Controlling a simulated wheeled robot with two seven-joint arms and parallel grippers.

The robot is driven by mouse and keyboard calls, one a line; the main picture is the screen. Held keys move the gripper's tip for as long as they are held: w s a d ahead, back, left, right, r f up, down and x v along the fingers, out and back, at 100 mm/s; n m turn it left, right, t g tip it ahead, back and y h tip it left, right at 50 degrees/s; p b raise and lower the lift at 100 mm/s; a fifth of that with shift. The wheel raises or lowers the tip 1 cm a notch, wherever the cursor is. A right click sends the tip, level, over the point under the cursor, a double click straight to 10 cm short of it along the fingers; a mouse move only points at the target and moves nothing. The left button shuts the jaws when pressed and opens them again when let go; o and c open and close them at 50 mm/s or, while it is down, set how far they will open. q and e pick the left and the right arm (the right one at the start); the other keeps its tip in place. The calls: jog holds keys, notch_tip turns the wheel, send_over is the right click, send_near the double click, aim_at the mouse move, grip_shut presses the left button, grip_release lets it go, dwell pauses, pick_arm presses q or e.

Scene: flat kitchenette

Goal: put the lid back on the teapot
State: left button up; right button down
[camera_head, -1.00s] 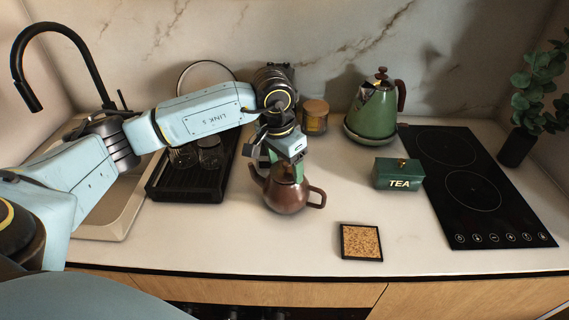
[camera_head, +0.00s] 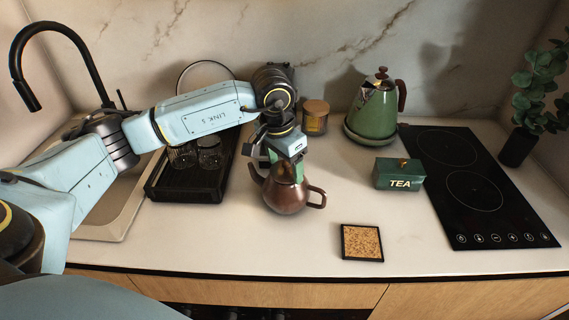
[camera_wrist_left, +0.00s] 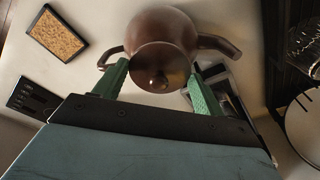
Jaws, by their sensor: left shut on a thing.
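The brown teapot (camera_head: 287,196) stands upright on the counter, with its spout to the left and handle to the right. It also shows in the left wrist view (camera_wrist_left: 160,25). My left gripper (camera_head: 285,168) is directly above it, pointing down. In the left wrist view, the green fingers of my left gripper (camera_wrist_left: 158,82) are on either side of the round brown lid (camera_wrist_left: 153,60), shut on it. The lid is over the teapot's top opening; I cannot tell whether it touches the rim. My right gripper is not in view.
A cork trivet (camera_head: 362,243) lies front right of the teapot. A green TEA box (camera_head: 399,175), a green kettle (camera_head: 375,112) and a black hob (camera_head: 480,190) are to the right. A black rack (camera_head: 187,187) with glasses stands left. A wood-lidded jar (camera_head: 315,122) is behind.

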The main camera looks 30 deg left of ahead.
pick_arm(q)
jog(key=o, duration=1)
jog(key=shift+o, duration=0.8)
jog(key=shift+r+p, duration=1.7)
jog(key=shift+r, duration=1.8)
jog(key=shift+c, duration=0.4)
grip_shut()
